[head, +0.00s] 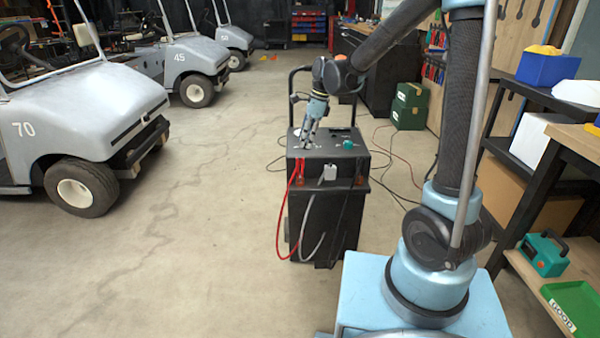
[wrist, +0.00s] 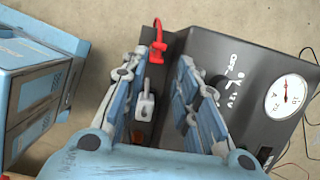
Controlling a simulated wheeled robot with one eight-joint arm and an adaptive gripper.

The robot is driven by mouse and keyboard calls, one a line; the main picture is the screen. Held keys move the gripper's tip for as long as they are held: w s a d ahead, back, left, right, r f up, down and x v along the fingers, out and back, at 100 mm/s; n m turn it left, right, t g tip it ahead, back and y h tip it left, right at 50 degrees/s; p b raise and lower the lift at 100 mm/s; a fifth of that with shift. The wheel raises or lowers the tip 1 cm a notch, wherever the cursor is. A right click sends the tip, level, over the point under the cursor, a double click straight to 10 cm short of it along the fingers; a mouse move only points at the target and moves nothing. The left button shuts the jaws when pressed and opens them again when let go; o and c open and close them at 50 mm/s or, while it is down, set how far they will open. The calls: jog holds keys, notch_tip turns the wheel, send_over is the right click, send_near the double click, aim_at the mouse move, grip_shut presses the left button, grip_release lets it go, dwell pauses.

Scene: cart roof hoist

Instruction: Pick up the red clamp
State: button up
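The red clamp (wrist: 158,42) is at the edge of the dark charger box, just beyond my fingertips in the wrist view. In the head view the red clamp (head: 299,171) is small, at the box's front left, with a red cable hanging below it. My gripper (wrist: 163,68) is open and empty, with its two fingers apart. In the head view my gripper (head: 308,140) points down over the top of the box. A grey clamp (wrist: 146,101) shows between my fingers in the wrist view and hangs on the box's front in the head view (head: 329,172).
The charger box (head: 344,205) stands on open floor with a tall handle behind it. Its top has a round gauge (wrist: 286,97) and a green knob (head: 348,145). Golf carts (head: 85,110) stand at left. A workbench (head: 540,160) is at right. Cables lie on the floor.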

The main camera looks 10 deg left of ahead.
aim_at(300, 172)
jog(key=x, duration=1.3)
jog(key=shift+d+f, duration=0.2)
jog(key=shift+f, duration=0.1)
jog(key=shift+c, duration=0.5)
grip_shut()
